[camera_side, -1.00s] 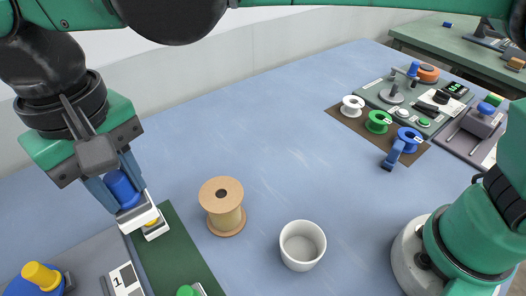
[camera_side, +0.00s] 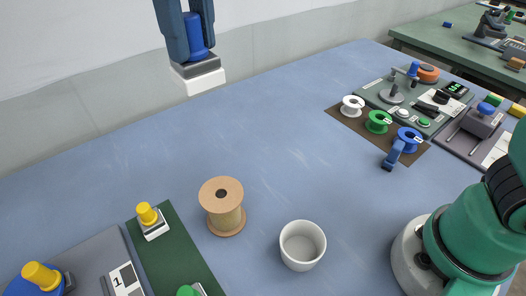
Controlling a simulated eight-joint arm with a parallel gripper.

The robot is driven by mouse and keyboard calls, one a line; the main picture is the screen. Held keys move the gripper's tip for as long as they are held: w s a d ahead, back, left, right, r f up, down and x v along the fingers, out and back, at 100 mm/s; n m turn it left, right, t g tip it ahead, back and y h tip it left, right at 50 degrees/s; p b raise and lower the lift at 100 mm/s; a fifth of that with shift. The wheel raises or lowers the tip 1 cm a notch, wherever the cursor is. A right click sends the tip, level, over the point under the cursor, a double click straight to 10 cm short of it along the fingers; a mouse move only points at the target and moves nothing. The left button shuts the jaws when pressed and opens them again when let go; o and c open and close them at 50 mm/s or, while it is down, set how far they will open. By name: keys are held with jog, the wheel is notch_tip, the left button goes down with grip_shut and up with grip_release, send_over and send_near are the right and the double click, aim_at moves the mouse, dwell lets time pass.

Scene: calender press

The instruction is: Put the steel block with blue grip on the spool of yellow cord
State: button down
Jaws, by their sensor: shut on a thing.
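The steel block with blue grip (camera_side: 199,76) hangs in the air at the top of the side view. My gripper (camera_side: 187,35) is shut on its blue grip, and the block looks level, with its pale lower face down. The spool of yellow cord (camera_side: 225,214) stands upright on the blue table, below and a little right of the block in the picture. Its top flange, with a dark centre hole, is bare. The block is well apart from the spool. The upper part of my gripper is out of the picture.
A block with a yellow grip (camera_side: 149,221) stands on the green mat (camera_side: 172,240) left of the spool. A white cup (camera_side: 302,245) stands right of it. Small white, green and blue spools sit on a brown mat (camera_side: 357,121) farther back. The middle table is clear.

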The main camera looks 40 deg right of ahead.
notch_tip(320, 180, down, 18)
jog(key=shift+f, duration=0.2)
dwell(0.4)
jog(key=shift+f, duration=0.15)
jog(key=c, duration=0.6)
grip_release()
